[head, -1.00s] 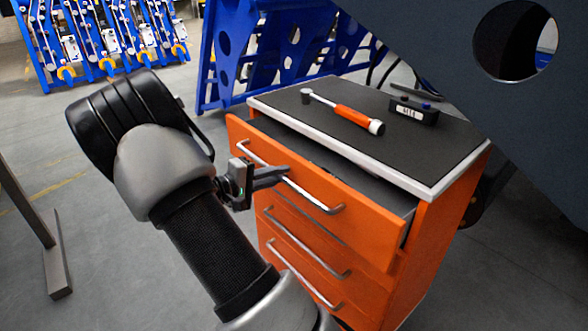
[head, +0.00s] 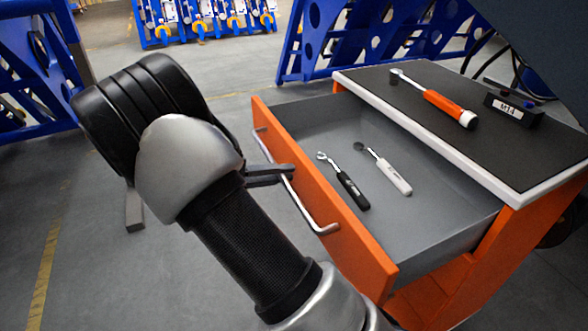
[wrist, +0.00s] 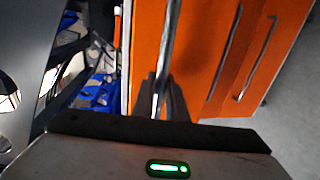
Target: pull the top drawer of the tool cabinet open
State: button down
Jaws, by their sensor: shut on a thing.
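The orange tool cabinet (head: 470,285) stands at the right of the head view. Its top drawer (head: 335,206) is pulled far out, with its grey inside showing. My gripper (head: 288,174) is shut on the top drawer's silver bar handle (head: 312,217), near the middle of the bar. In the wrist view, the fingers (wrist: 161,104) close around the handle bar (wrist: 168,50) in front of the orange drawer front (wrist: 146,45).
Blue racks stand behind. The floor at left is mostly clear.

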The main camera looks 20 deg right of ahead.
jog(key=shift+a, duration=0.25)
jog(key=c, duration=2.1)
grip_release()
jog(key=p+v, duration=0.2)
jog(key=v, duration=1.5)
jog(key=shift+a+r, duration=0.1)
jog(key=shift+a, duration=0.05)
